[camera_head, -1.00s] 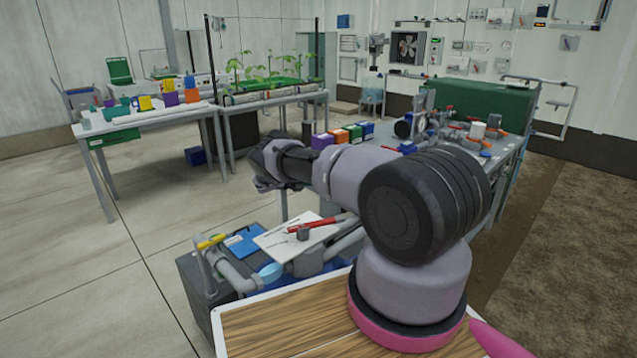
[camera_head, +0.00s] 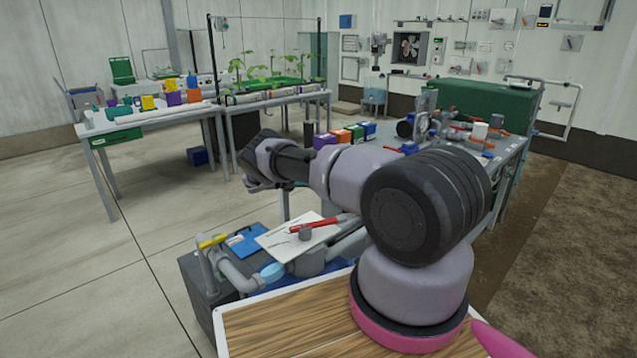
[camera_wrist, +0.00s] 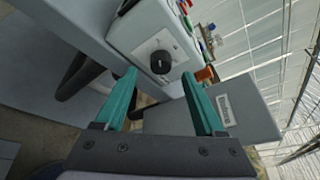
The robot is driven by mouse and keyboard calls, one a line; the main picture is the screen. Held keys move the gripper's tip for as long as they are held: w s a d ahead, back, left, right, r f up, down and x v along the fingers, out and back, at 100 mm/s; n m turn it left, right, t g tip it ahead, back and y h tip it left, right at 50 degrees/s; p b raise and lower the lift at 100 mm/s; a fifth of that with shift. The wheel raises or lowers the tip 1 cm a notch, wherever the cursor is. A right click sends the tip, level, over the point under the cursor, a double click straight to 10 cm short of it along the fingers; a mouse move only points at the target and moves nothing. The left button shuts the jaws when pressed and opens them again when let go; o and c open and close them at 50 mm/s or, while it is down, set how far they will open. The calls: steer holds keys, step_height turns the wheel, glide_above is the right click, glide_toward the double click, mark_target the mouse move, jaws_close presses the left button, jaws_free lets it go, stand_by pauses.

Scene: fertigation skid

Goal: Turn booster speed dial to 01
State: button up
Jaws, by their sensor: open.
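In the wrist view a black round dial (camera_wrist: 161,62) sits on the pale front face of a box (camera_wrist: 140,28). A scale is printed around it, too small to read, so I cannot tell its setting. My gripper (camera_wrist: 160,76) is open, with its two teal fingers spread on either side of the dial's line. The dial shows between and just beyond the fingertips, and I see no contact. In the head view my gripper's end (camera_head: 260,162) is dark and partly turned away; the dial cannot be made out there.
A grey box with a white label (camera_wrist: 224,108) lies beside the right finger. In the head view a bench with piping (camera_head: 480,140) stands at the right. A cart with a clipboard (camera_head: 290,238) is close below my arm. Open floor (camera_head: 90,270) lies at the left.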

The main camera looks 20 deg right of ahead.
steer(key=v, duration=0.6)
steer(key=shift+a, duration=0.2)
steer(key=shift+r, duration=0.15)
steer(key=s+d+r+m+g+y, duration=0.1)
steer(key=d+r+m+y, duration=0.15)
steer(key=r+m, duration=0.45)
steer(key=s+d+r+m+g+y, duration=0.1)
steer(key=s+r+m+y, duration=0.15)
steer(key=r, duration=0.75)
steer(key=s+a+r+m+t+y, duration=0.1)
steer(key=s+r+m+y, duration=0.3)
steer(key=r, duration=0.5)
steer(key=s+a+r+m+y, duration=0.1)
steer(key=s+r+m+y, duration=0.1)
steer(key=s+r+m, duration=0.45)
steer(key=s+a+r+m+t+y, duration=0.2)
steer(key=s+a+r+m, duration=0.1)
steer(key=s+r, duration=0.5)
steer(key=s+a+r+m+t+y, duration=0.25)
steer(key=s+r, duration=0.35)
steer(key=s, duration=0.4)
steer(key=s+a+m+t+y, duration=0.1)
steer(key=s+a+m, duration=0.2)
steer(key=s, duration=0.5)
steer(key=s+a+m+t+y, duration=0.1)
steer(key=s+a+m, duration=0.3)
steer(key=s, duration=0.5)
steer(key=shift+t, duration=0.55)
